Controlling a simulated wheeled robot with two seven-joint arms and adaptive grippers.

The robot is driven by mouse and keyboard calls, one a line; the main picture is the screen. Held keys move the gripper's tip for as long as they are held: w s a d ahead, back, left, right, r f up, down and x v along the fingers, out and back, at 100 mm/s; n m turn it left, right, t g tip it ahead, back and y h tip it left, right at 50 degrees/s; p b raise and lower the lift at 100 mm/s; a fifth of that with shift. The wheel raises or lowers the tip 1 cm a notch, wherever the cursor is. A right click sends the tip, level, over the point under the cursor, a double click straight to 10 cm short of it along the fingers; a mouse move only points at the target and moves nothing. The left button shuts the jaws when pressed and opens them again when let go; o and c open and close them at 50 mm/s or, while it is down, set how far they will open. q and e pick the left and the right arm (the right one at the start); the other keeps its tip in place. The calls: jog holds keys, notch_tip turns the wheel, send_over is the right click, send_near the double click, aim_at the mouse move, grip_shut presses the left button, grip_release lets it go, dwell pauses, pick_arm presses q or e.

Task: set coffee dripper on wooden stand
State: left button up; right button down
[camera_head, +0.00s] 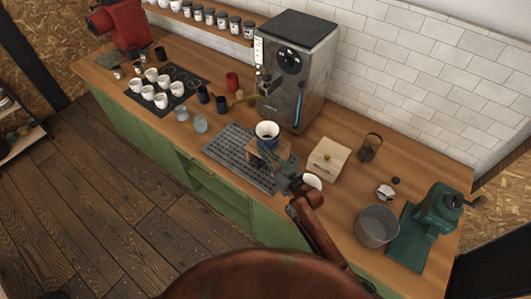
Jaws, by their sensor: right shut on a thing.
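The coffee dripper (267,130), a white cone with a dark rim, is upright near the middle of the counter. The small wooden stand (284,149) is just below it in the picture, over the right part of a dark slotted tray (228,146). I cannot tell whether the dripper touches the stand or is held above it. My right gripper (270,154) reaches in from the lower right, in front of the stand, and is shut on the dripper. The fingers are small and partly blend with the stand. My left gripper is not in view.
A steel machine (297,70) stands behind the dripper. A wooden box (328,158) is to the right, with a white bowl (313,182) near my right arm. A metal pot (376,226) and green grinder (437,212) are farther right. Glasses and cups stand left.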

jog(key=shift+f+b, duration=0.3)
jog(key=shift+f, duration=0.1)
jog(key=c, duration=2)
grip_release()
jog(key=shift+f, duration=0.1)
jog(key=v, duration=1.2)
